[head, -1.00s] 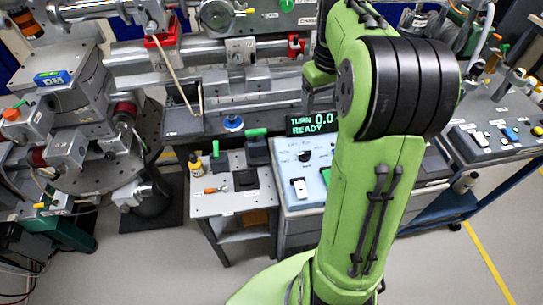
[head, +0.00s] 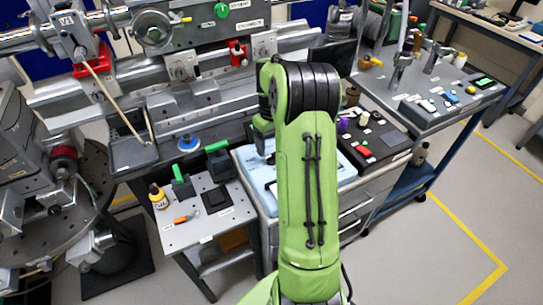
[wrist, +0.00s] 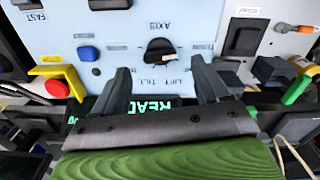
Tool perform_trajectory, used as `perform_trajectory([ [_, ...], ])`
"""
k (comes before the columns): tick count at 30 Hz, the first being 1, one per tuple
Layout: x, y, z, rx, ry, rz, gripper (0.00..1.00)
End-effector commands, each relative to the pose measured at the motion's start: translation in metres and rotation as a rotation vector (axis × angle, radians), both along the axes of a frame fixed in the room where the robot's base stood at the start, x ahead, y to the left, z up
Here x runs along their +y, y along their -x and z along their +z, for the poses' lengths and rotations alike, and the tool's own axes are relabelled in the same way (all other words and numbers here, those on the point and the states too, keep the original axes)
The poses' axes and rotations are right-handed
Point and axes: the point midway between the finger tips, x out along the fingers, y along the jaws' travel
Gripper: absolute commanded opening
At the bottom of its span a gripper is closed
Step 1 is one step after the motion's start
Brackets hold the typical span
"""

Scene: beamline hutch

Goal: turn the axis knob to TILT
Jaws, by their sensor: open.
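The black axis knob (wrist: 160,50) sits on a light blue panel (wrist: 130,20) under the upside-down word AXIS in the wrist view. A white pointer mark shows on its right side. Small labels lie around it, and those reading like LIFT and TILT are just below it in the picture. My gripper (wrist: 163,85) is open and empty, with one finger on each side below the knob, not touching it as far as I can tell. In the head view the panel (head: 243,162) is partly behind my arm, which hides the knob.
In the wrist view a blue button (wrist: 88,54) and a red button (wrist: 56,88) with a yellow guard lie left, and a black switch (wrist: 244,38) right. A lit green display (wrist: 150,104) is behind the fingers. A small side table (head: 205,232) stands left of the panel.

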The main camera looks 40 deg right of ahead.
Motion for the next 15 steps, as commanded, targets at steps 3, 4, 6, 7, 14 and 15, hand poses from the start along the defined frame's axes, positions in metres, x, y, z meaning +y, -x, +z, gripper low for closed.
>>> perform_trajectory([
  [3,0.0,0.001,-0.027,0.003,-0.002,-0.001,0.74],
  [4,0.0,0.0,-0.031,0.002,-0.001,-0.001,0.74],
  [6,0.0,0.0,-0.038,0.001,-0.001,0.0,0.74],
  [7,0.0,0.0,-0.04,0.001,0.0,0.0,0.74],
  [14,0.0,0.0,-0.042,-0.001,0.001,0.0,0.74],
  [15,0.0,0.0,-0.042,-0.001,0.001,0.0,0.74],
])
